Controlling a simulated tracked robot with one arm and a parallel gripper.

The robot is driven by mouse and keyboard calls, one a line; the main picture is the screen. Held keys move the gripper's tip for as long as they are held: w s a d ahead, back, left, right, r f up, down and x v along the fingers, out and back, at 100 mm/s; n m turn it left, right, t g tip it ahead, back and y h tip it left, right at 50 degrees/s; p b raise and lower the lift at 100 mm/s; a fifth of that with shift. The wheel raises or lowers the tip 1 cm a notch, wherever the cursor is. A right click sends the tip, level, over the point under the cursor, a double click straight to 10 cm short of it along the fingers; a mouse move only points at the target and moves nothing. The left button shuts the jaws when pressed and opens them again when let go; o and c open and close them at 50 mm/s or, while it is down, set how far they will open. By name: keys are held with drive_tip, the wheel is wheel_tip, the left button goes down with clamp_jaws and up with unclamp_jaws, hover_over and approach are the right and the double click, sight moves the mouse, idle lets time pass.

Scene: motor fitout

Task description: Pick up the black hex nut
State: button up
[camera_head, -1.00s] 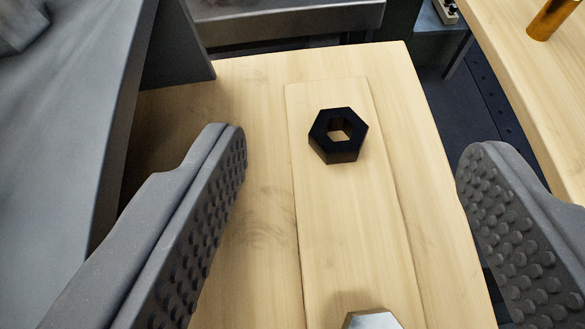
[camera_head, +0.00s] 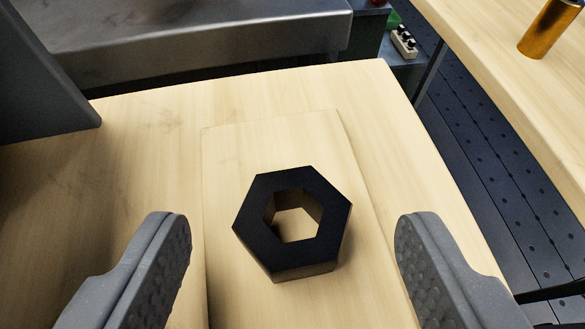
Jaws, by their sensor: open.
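The black hex nut (camera_head: 256,248) lies flat on a light wooden table (camera_head: 160,150), with its hole facing up. It sits on a slightly outlined wooden strip in the middle of the table. My gripper (camera_head: 292,235) is open and empty, with one grey studded finger to the left of the nut and one to the right. Both fingers are apart from the nut, with a gap on each side. The nut is fully in view.
A grey metal surface (camera_head: 200,45) stands behind the table, and a dark grey panel (camera_head: 40,80) is at the left. Another wooden table (camera_head: 540,100) with an orange-gold cylinder (camera_head: 549,28) is at the right. A dark perforated floor (camera_head: 480,170) lies between the tables.

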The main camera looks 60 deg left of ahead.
drive_tip(key=shift+w+a+f, duration=0.3)
drive_tip(key=shift+w+a, duration=0.05)
drive_tip(key=shift+a, duration=0.2)
drive_tip(key=c, duration=1.1)
drive_tip(key=shift+r, duration=0.1)
